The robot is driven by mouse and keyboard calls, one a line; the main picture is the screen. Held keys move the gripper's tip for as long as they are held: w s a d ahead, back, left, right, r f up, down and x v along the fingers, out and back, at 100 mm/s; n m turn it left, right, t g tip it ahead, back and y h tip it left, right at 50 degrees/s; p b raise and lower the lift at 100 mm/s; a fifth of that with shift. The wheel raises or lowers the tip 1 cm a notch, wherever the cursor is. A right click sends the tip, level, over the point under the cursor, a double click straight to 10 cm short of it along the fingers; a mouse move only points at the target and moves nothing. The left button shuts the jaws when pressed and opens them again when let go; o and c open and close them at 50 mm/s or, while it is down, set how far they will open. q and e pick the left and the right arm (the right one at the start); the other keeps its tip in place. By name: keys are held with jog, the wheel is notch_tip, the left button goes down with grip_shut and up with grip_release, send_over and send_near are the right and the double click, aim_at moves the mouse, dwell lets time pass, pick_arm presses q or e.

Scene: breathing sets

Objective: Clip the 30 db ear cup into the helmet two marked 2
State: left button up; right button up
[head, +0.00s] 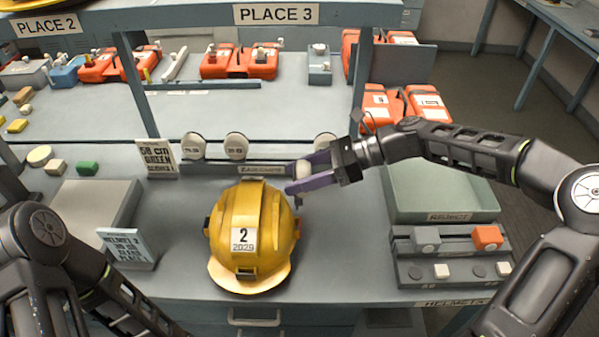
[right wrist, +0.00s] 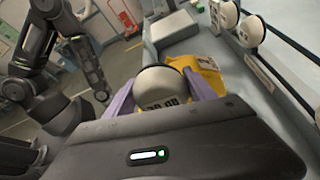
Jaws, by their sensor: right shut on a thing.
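The yellow helmet marked 2 (head: 265,210) rests on the bench in the middle of the head view, brim toward me. It shows partly in the right wrist view (right wrist: 207,76), behind the ear cup. My right gripper (head: 296,178) has purple fingers and is shut on a pale round ear cup (head: 303,169). In the right wrist view the ear cup (right wrist: 162,82) sits between the fingers, with a dark printed label that seems to read 30 dB. In the head view the cup is just beyond the helmet's upper right side, apparently apart from it. My left gripper is out of view.
Several pale ear cups (head: 236,146) stand on a rack behind the helmet. A green reject tray (head: 440,198) and block panels (head: 448,272) are at right. Bare bench lies left of the helmet.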

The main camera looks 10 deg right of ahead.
aim_at(299, 205)
jog(key=shift+r, duration=0.1)
jog(key=shift+r+p, duration=0.2)
jog(key=shift+p, duration=0.35)
jog(key=shift+f+b, duration=1.25)
jog(key=shift+f, duration=1.8)
jog(key=shift+p, duration=0.9)
jog(key=shift+f+b, duration=0.65)
jog(key=shift+f, duration=1.45)
jog(key=o, duration=1.5)
